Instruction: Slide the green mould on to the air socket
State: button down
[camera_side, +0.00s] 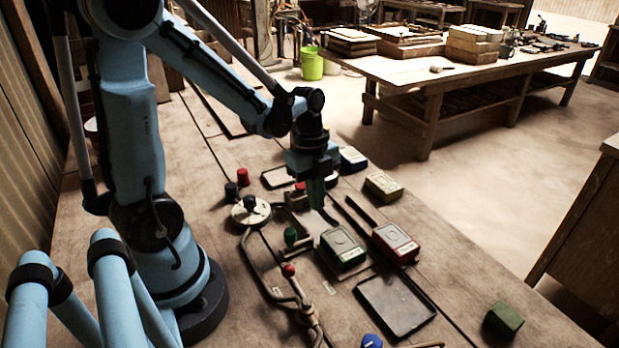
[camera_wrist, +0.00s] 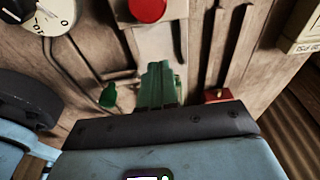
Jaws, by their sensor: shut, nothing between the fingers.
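A green mould (camera_side: 343,248), a box with a pale label on top, sits on the bench right of centre in the side view. My gripper (camera_side: 317,204) points down behind it, apart from it, near the metal press parts. Its green fingers are shut together and empty; they also show in the wrist view (camera_wrist: 160,82). The mould cannot be made out in the wrist view. I cannot tell which fitting is the air socket.
A red mould (camera_side: 396,243) stands right of the green one, with a cream block (camera_side: 383,187) behind. A dark tray (camera_side: 397,304) lies in front. A green-handled lever (camera_side: 290,236), a dial (camera_side: 251,210) and a red-knobbed pipe (camera_side: 288,270) stand left. A dark green block (camera_side: 503,319) lies front right.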

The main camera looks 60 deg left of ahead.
aim_at(349, 250)
jog(key=shift+d+f, duration=0.1)
jog(key=shift+d, duration=0.15)
jog(key=d, duration=1.1)
jog(key=shift+d+f, duration=0.15)
jog(key=shift+d, duration=0.15)
jog(key=shift+a+f, duration=0.1)
jog(key=shift+f, duration=0.55)
jog(key=shift+a, duration=0.1)
